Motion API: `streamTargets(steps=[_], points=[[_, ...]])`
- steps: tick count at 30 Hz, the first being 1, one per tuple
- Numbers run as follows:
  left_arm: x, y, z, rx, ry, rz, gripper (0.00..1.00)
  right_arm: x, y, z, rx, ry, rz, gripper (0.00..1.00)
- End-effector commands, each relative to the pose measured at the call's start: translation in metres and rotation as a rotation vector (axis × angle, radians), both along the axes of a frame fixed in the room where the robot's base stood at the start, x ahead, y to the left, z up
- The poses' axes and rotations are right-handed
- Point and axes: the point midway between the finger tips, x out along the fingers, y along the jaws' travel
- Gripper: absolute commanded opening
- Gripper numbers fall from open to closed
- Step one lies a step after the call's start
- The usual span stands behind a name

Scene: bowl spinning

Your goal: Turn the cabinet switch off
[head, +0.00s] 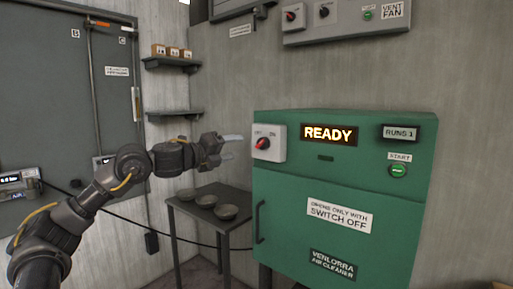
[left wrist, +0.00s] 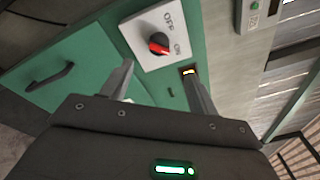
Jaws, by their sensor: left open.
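The cabinet switch (head: 262,143) is a red and dark knob on a white plate at the upper left of the green cabinet (head: 330,240). In the left wrist view the knob (left wrist: 158,46) sits beside the words OFF and ON; I cannot tell for sure which one it points to. My left gripper (head: 231,147) is open and empty, left of the switch plate and apart from it. In the left wrist view its two fingers (left wrist: 157,85) point toward the plate, with the knob beyond and between them. My right gripper does not show.
The cabinet has a lit READY display (head: 329,134), a green START button (head: 398,170) and a door handle (head: 260,222). A grey control panel (head: 345,22) hangs above. Open air lies between gripper and switch.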

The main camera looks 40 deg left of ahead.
Motion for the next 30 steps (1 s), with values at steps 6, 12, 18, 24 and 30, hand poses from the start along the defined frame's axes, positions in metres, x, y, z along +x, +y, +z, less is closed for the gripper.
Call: streamTargets(steps=[6,12,18,24,30], points=[[0.009,-0.001,0.003,-0.003,0.000,0.000,0.60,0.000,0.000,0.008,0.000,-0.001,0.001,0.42],[0.044,-0.005,0.006,-0.009,0.000,-0.002,0.60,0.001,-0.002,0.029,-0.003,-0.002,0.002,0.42],[0.079,-0.009,0.005,-0.007,0.001,-0.001,0.60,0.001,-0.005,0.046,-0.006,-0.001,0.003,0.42],[0.102,-0.011,0.003,-0.005,0.002,0.001,0.60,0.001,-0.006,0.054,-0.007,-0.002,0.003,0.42],[0.108,-0.012,0.001,-0.004,0.002,0.001,0.60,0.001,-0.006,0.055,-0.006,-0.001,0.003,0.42]])
